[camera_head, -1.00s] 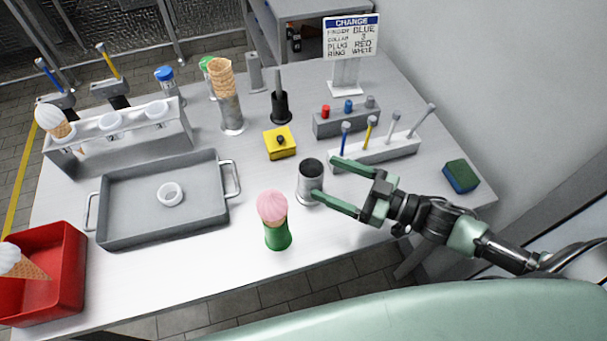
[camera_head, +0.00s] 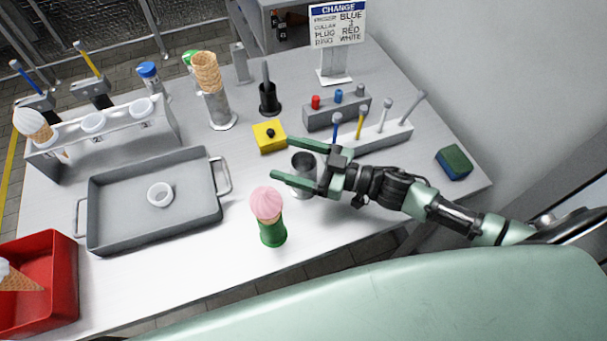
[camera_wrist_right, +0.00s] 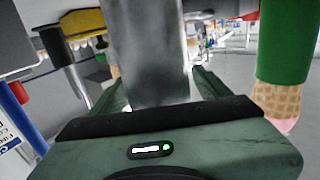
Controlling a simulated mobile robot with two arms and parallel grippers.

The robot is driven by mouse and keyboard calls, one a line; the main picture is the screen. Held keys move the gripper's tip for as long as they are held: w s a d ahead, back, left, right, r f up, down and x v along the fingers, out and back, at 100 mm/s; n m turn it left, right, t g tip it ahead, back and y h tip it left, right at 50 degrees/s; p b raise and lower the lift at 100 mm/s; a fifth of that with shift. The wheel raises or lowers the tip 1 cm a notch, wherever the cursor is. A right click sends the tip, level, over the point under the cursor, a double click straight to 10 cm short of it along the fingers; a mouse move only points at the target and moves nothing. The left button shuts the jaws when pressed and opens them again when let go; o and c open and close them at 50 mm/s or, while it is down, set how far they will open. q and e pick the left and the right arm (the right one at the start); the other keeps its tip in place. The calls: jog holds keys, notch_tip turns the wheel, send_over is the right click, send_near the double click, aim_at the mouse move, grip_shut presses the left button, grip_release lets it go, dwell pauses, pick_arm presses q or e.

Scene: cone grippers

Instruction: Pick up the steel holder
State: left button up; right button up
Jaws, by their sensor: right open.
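The steel holder (camera_head: 302,162) is an empty grey metal cup standing upright on the table, right of the pink ice cream. My right gripper (camera_head: 282,159) is open around it, with one green finger on its far side and the other across its near side. In the right wrist view the steel holder (camera_wrist_right: 150,50) fills the middle, between the two fingers. I cannot tell whether either finger touches it. My left gripper is not in view.
A pink ice cream in a green holder (camera_head: 272,232) stands close to the near finger. A yellow block (camera_head: 268,137) lies just beyond the far fingertip. A white rack (camera_head: 372,143) with upright sticks is behind the gripper. A grey tray (camera_head: 120,222) lies left.

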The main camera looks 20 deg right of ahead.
grip_shut()
dwell(0.4)
